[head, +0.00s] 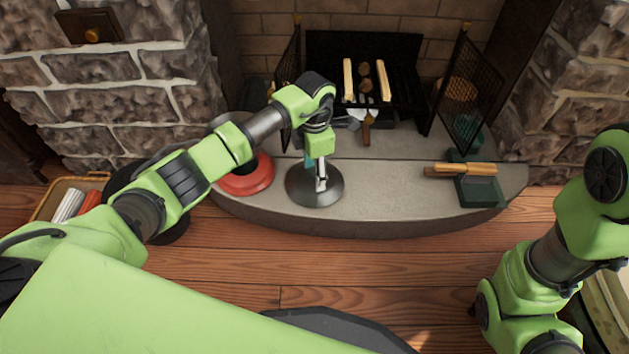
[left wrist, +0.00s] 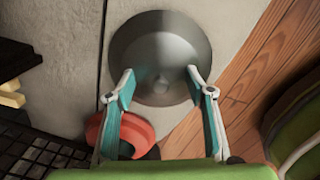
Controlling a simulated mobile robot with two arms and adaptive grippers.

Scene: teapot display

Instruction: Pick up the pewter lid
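The pewter lid (head: 302,194) is a round, dark grey, shiny disc lying on the curved stone hearth. It fills the upper middle of the left wrist view (left wrist: 160,38). My left gripper (head: 320,182) points down over the lid in the head view.
A red round piece (head: 246,180) lies left of the lid on the hearth (head: 390,205); my arm partly covers it. A dark green box with wooden sticks (head: 478,190) stands at the right. Mesh screens and a log grate (head: 365,70) are behind. The hearth right of the lid is clear.

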